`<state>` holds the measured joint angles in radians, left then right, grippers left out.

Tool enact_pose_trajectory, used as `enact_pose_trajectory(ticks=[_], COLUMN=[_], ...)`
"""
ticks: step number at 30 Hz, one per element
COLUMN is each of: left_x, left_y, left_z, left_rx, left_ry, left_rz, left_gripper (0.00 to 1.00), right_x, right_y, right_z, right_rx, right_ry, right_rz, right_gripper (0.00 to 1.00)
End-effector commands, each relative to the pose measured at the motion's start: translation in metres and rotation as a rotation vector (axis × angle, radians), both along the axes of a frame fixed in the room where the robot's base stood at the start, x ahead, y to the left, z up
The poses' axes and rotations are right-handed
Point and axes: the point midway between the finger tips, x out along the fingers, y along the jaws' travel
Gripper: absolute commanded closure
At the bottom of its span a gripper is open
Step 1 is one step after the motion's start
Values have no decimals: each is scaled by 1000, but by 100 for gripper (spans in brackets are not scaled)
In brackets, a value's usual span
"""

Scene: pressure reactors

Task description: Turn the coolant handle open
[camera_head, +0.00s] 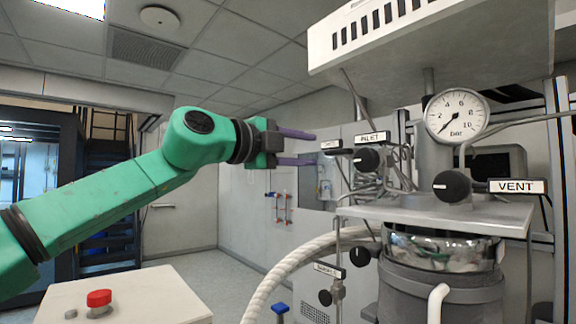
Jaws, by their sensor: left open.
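My left gripper (314,148) is open and empty, its two purple fingers pointing right. In the picture it is left of the reactor's inlet knob (367,160), with a visible gap. The reactor (440,280) has a black vent knob (452,187) on the right and a pressure gauge (458,115) above. Lower down, a small label (329,269) is too blurred to read. A black knob (361,256) is to its right, and another small dark knob (326,297) is below it. I cannot tell which is the coolant handle. My right gripper is not in view.
A white ribbed hose (290,268) curves down from the reactor's left side. A vented white housing (430,40) overhangs the reactor. A pale box with a red button (99,298) stands at the lower left. Floor (205,266) is clear behind my arm.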

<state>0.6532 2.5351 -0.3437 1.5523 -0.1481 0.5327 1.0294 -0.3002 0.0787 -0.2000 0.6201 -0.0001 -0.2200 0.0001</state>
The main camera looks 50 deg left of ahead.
Motion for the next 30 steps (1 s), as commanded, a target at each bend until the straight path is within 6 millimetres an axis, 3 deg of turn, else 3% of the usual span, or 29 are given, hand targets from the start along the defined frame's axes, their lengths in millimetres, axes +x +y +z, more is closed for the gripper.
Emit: enact_pose_trajectory(ticks=[1,3,8,26,30], left_x=[-15,-30,-49,-50,-50], left_y=[0,0,-1,-1,-1], left_z=[-5,-3,-1,2,28], left_rx=[2,0,0,0,0], left_ry=[-6,-5,0,1,0], left_rz=[3,1,-1,0,0], left_gripper=[54,54,54,54,54], right_x=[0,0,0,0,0], right_y=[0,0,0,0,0], right_z=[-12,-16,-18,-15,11], right_rx=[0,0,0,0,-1], right_ry=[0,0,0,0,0], right_rz=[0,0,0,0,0], right_gripper=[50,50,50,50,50])
